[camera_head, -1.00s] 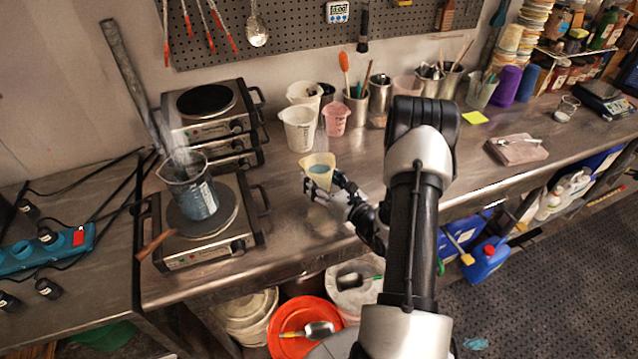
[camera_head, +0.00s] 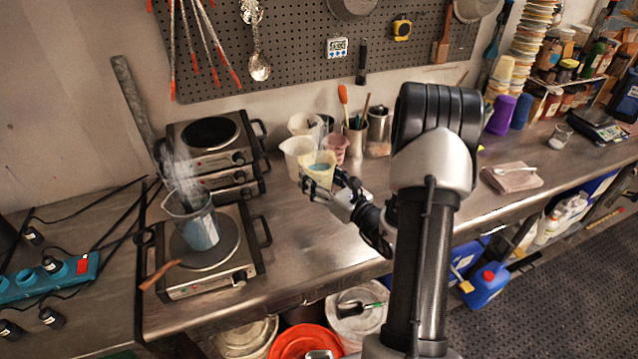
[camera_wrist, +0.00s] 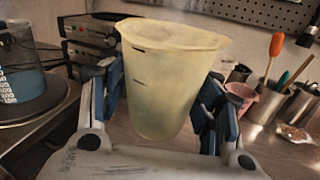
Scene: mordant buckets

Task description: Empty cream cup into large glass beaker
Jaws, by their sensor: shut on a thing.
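The cream cup (camera_head: 319,172) is upright in my gripper (camera_head: 325,186), above the bench, with bluish contents showing at its mouth. In the wrist view the cream cup (camera_wrist: 165,85) sits between the blue-padded fingers of my gripper (camera_wrist: 165,105), which are shut on it. The large glass beaker (camera_head: 196,222) stands on the front hot plate at the left, holding blue liquid, with steam above it. Part of the beaker (camera_wrist: 20,75) shows at the left edge of the wrist view. The cup is to the right of the beaker and apart from it.
A wooden-handled tool (camera_head: 160,275) lies at the front hot plate (camera_head: 250,268). Stacked burners (camera_head: 212,135) stand behind. A white jug (camera_head: 293,150) and a pink cup (camera_head: 340,143) stand behind my gripper. The bench front between plate and gripper is clear.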

